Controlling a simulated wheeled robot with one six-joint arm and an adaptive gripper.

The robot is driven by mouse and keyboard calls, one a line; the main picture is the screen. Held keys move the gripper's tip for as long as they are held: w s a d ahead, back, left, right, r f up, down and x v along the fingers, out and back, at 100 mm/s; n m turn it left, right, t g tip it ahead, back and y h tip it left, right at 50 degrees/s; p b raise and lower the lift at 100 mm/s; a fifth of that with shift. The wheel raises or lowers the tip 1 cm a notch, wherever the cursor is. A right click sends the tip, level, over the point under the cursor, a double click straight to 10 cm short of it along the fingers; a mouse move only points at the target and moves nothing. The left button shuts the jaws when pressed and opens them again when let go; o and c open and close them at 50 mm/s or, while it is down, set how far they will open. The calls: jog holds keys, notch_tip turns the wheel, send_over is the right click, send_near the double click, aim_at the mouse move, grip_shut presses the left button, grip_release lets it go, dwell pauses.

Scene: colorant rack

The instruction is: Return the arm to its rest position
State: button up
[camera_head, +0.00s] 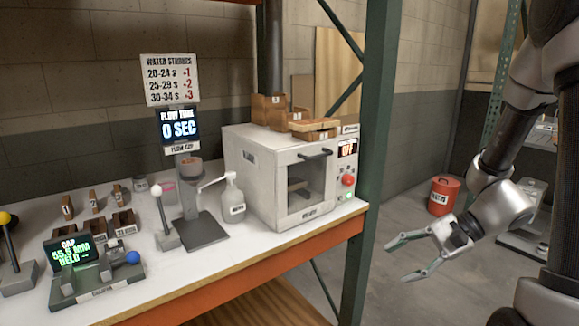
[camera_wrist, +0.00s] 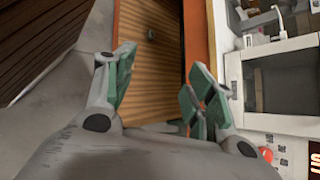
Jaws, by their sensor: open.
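My gripper (camera_head: 408,256) is open and empty. In the head view it hangs in the air to the right of the workbench, past the green rack post, with its fingers pointing left. My arm comes down from the upper right. In the wrist view the spread fingers of my gripper (camera_wrist: 155,85) show over the bench's orange edge and a brown ribbed panel. Nothing is between the fingers.
A white workbench (camera_head: 140,290) holds a white oven-like machine (camera_head: 290,180), a pump bottle (camera_head: 232,195), a flow stand and a gauge. A green post (camera_head: 375,150) stands at its right end. A red bin (camera_head: 443,195) is on the floor behind my gripper.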

jog(key=s+d+r+n+g+h, duration=0.25)
jog(key=s+d+n+h, duration=0.2)
jog(key=s, duration=0.25)
jog(key=s+d+r+n+t+h, duration=0.2)
jog(key=d+r+n+t+h, duration=0.1)
jog(key=r, duration=0.4)
jog(key=s+d+r+n+t+h, duration=0.2)
jog(key=d+r+n+t+h, duration=0.1)
jog(key=r, duration=0.4)
jog(key=shift+n, duration=0.35)
jog(key=shift+d, duration=0.1)
